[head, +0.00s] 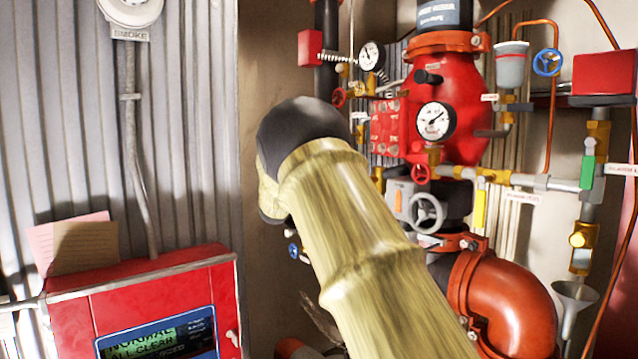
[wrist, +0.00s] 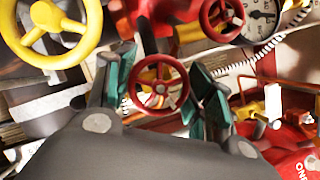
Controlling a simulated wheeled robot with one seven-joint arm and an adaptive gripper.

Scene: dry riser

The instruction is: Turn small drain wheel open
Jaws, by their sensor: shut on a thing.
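A small red wheel (wrist: 158,87) with spokes sits between the green-padded fingers of my gripper (wrist: 163,88) in the wrist view. My gripper is shut on this wheel, one finger on each side of its rim. The left pad looks close against the rim; contact on the right is harder to see. In the head view my arm covers the gripper and the held wheel. No label on the wheel is readable, so I cannot confirm by name that it is the drain wheel.
A larger yellow wheel (wrist: 50,32) is close on the left in the wrist view. Another red wheel (wrist: 222,17) and a gauge (wrist: 262,17) are beyond the fingers. In the head view a red valve body (head: 455,95), a grey wheel (head: 427,213) and an alarm panel (head: 150,290) flank my arm.

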